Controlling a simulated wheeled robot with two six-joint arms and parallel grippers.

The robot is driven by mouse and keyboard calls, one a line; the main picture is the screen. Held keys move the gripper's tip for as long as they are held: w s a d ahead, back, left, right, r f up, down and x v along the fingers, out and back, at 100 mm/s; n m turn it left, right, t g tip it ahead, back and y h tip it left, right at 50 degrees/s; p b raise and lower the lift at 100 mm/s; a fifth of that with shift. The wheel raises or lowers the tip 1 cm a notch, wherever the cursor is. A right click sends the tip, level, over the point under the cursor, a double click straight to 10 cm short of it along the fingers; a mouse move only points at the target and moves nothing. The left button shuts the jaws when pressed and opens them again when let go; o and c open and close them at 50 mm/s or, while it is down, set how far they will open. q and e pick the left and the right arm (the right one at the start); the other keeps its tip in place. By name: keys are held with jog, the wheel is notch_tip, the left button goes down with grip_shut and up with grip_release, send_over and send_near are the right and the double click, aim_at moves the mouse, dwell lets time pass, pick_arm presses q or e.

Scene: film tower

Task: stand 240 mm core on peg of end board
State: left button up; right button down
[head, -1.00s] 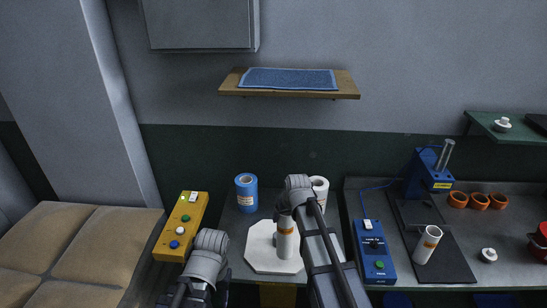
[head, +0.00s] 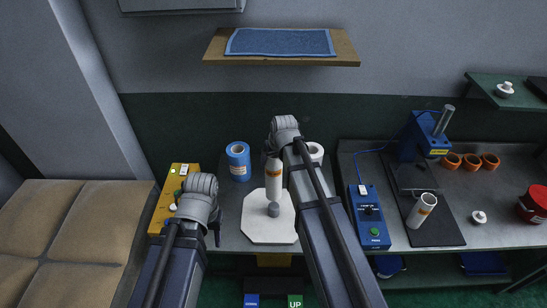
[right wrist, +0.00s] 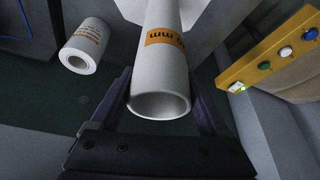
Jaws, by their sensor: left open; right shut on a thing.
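The white core (head: 273,180) with an orange label is in my right gripper (head: 275,162). It stands about upright over the far half of the white octagonal end board (head: 258,230). The grey round-topped peg (head: 273,209) shows just below the core's lower end; the gap between them cannot be judged. In the right wrist view, the core (right wrist: 165,65) lies between the fingers (right wrist: 162,103), its open end towards the camera; the peg is hidden there. My left gripper (head: 216,230) is open and empty, left of the board.
A blue roll (head: 238,163) and a white roll (head: 316,153) stand behind the board. A yellow button box (head: 163,212) is left, a blue control box (head: 365,205) right. Another white tube (head: 420,211) stands on a black mat (head: 440,235). A shelf (head: 280,60) hangs above.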

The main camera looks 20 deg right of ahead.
aim_at(277, 176)
notch_tip(277, 176, down, 6)
jog(key=b, duration=0.5)
jog(key=shift+b, duration=0.4)
notch_tip(277, 176, down, 7)
jog(key=b, duration=0.7)
dwell(4.4)
grip_release()
jog(key=shift+s, duration=0.1)
jog(key=p+v, duration=0.7)
jog(key=shift+s+r, duration=0.2)
jog(key=shift+r, duration=0.1)
